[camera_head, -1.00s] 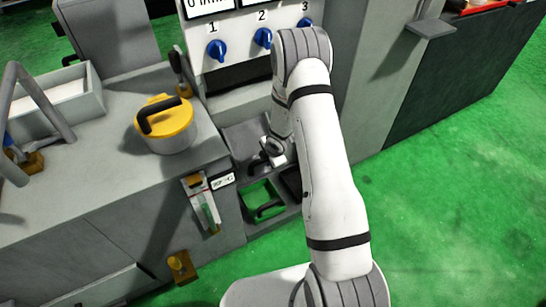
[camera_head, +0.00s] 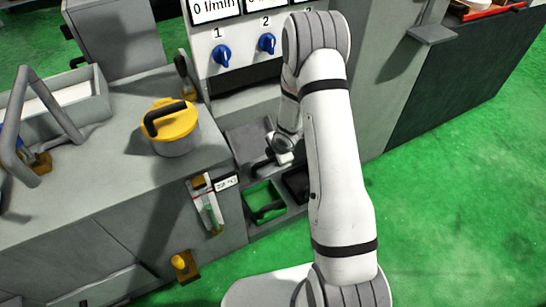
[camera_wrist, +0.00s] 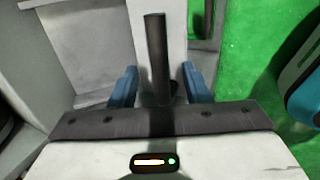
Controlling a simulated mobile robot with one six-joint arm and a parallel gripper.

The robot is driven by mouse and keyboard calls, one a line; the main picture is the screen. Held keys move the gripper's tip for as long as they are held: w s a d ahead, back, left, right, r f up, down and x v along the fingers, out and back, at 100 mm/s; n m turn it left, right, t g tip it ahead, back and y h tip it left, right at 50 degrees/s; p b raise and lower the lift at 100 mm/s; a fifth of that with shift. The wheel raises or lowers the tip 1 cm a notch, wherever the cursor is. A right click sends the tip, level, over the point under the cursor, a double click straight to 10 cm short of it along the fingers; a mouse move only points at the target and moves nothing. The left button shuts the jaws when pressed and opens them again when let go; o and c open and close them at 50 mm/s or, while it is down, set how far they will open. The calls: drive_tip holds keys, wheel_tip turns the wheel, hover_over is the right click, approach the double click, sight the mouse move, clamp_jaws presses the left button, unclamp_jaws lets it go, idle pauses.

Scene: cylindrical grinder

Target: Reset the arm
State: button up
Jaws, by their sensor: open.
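My arm reaches from the bottom of the head view up to a bend in front of the knob panel, then down to my gripper (camera_head: 279,158), which is small and partly hidden there. It hangs over the grey recess with the trays. In the wrist view my gripper (camera_wrist: 160,84) has its two blue fingers apart, so it is open. A dark upright bar (camera_wrist: 156,45) shows between the fingers in that picture. I cannot tell how far it is from them, and it does not look gripped.
A yellow-lidded pot (camera_head: 173,127) with a black handle stands on the grey counter (camera_head: 100,175). A green tray (camera_head: 263,196) lies in the recess. Blue knobs (camera_head: 221,55) sit on the panel behind. Green floor (camera_head: 450,200) is clear at right.

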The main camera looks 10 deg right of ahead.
drive_tip(key=shift+s+r, duration=0.25)
drive_tip(key=shift+r, duration=0.3)
drive_tip(key=s+d+r+m+h+p, duration=0.1)
drive_tip(key=s+r+m+p, duration=0.2)
drive_tip(key=r, duration=0.6)
drive_tip(key=s+d+r+m+h+p, duration=0.1)
drive_tip(key=s+d+r+m, duration=0.2)
drive_tip(key=r, duration=0.7)
drive_tip(key=s+r+m+h+p, duration=0.1)
drive_tip(key=s+r+m+p, duration=0.1)
drive_tip(key=r+m, duration=0.5)
drive_tip(key=s+a+r+m+g+y+p, duration=0.1)
drive_tip(key=s+r+m, duration=0.3)
drive_tip(key=s+r, duration=0.5)
drive_tip(key=s+a+r+m+p, duration=0.3)
drive_tip(key=s+r+m+p, duration=0.1)
drive_tip(key=s+r, duration=0.5)
drive_tip(key=s, duration=0.2)
drive_tip(key=shift+s+a+r+g+y+p, duration=0.15)
drive_tip(key=shift+s+a+g+y+p, duration=0.15)
drive_tip(key=shift+s+g+y+p, duration=0.1)
drive_tip(key=shift+w, duration=0.1)
